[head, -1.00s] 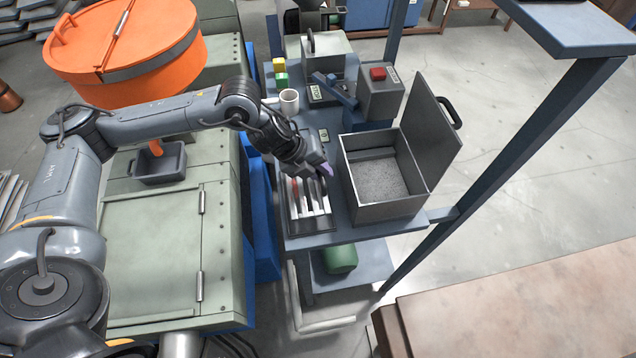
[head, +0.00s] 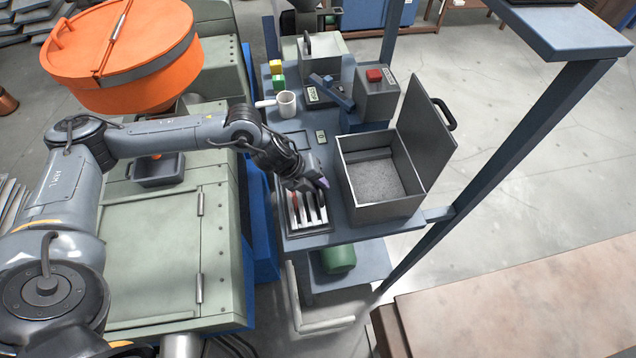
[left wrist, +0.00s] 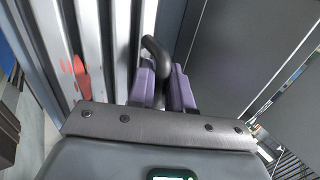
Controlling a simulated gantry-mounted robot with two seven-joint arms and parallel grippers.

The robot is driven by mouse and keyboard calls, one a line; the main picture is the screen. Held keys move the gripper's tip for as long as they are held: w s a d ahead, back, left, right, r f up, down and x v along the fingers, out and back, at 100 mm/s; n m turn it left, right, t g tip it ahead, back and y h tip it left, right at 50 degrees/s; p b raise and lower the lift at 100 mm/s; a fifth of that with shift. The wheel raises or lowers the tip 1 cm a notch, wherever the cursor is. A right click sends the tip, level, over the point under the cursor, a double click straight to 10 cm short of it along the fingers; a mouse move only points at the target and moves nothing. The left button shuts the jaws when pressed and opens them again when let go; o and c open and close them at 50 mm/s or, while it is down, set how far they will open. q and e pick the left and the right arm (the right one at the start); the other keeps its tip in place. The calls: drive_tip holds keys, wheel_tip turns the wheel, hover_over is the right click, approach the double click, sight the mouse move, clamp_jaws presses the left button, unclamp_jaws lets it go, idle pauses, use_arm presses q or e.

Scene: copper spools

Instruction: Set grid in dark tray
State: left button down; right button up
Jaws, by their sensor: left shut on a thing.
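The grid (head: 309,208) of pale bars is over the dark tray (head: 310,232) at the front of the blue-grey bench. I cannot tell whether it rests on the tray's floor or hangs just above it. My left gripper (head: 320,184) is at the grid's back right. In the left wrist view its purple fingers (left wrist: 167,90) are shut on a black curved handle (left wrist: 155,55) beside the grid's bars (left wrist: 122,45). A red mark shows on the bars to the left. The gripper hides the grid's far end. My right gripper is not in view.
An open metal box (head: 385,212) with a raised lid (head: 426,140) stands close on the right. Behind are a white mug (head: 287,104), a box with a red button (head: 376,92) and small coloured blocks (head: 277,75). The bench's front edge is near.

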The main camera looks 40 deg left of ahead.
sight(297, 195)
use_arm(q)
drive_tip(key=c, duration=1)
unclamp_jaws()
drive_tip(key=shift+c, duration=0.2)
drive_tip(key=shift+r, duration=0.15)
drive_tip(key=b+v, duration=0.1)
drive_tip(key=v, duration=1.1)
drive_tip(key=shift+b, duration=0.3)
